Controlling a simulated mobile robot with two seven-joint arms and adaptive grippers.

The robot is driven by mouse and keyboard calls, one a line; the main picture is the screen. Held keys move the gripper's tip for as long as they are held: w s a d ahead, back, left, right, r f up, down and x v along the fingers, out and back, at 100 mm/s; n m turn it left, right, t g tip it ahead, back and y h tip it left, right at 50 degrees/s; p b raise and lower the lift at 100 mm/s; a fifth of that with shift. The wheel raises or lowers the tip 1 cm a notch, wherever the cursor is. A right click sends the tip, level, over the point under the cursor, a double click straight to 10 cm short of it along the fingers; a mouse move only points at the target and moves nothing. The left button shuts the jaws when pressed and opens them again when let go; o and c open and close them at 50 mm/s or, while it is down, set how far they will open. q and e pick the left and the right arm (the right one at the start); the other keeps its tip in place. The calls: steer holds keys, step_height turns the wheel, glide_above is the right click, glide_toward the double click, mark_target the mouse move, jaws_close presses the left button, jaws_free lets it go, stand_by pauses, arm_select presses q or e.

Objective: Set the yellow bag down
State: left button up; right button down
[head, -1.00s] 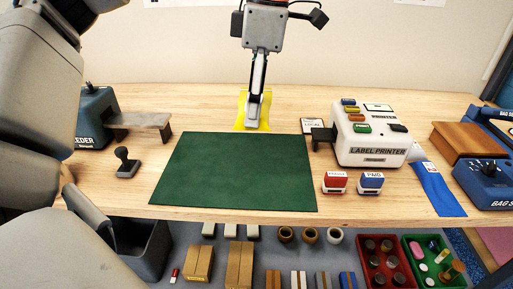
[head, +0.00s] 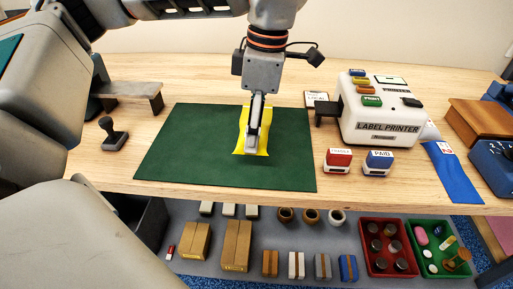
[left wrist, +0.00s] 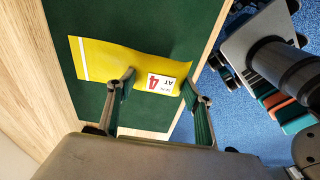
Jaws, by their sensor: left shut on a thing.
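My left gripper (head: 253,143) points down and is shut on the bag. In the left wrist view the yellow bag (left wrist: 110,62) lies across the green mat (left wrist: 135,20), with a white stripe at one end and a white label with a red 4 between the fingers (left wrist: 158,92). I cannot tell whether the bag touches the mat. My right gripper is not in view.
A label printer (head: 385,115) stands right of the mat, with a red stamp (head: 338,160) and a blue stamp (head: 377,162) before it. A black stamp (head: 113,134) stands left. A blue bag (head: 450,172) lies near the right front edge. Much of the mat is bare.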

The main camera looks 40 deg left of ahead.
mark_target(255, 160)
arm_select(q)
step_height(255, 160, down, 6)
steer(key=shift+r+b, duration=0.15)
steer(key=shift+b, duration=0.6)
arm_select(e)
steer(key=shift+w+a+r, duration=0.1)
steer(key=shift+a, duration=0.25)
arm_select(q)
steer(key=o, duration=1.1)
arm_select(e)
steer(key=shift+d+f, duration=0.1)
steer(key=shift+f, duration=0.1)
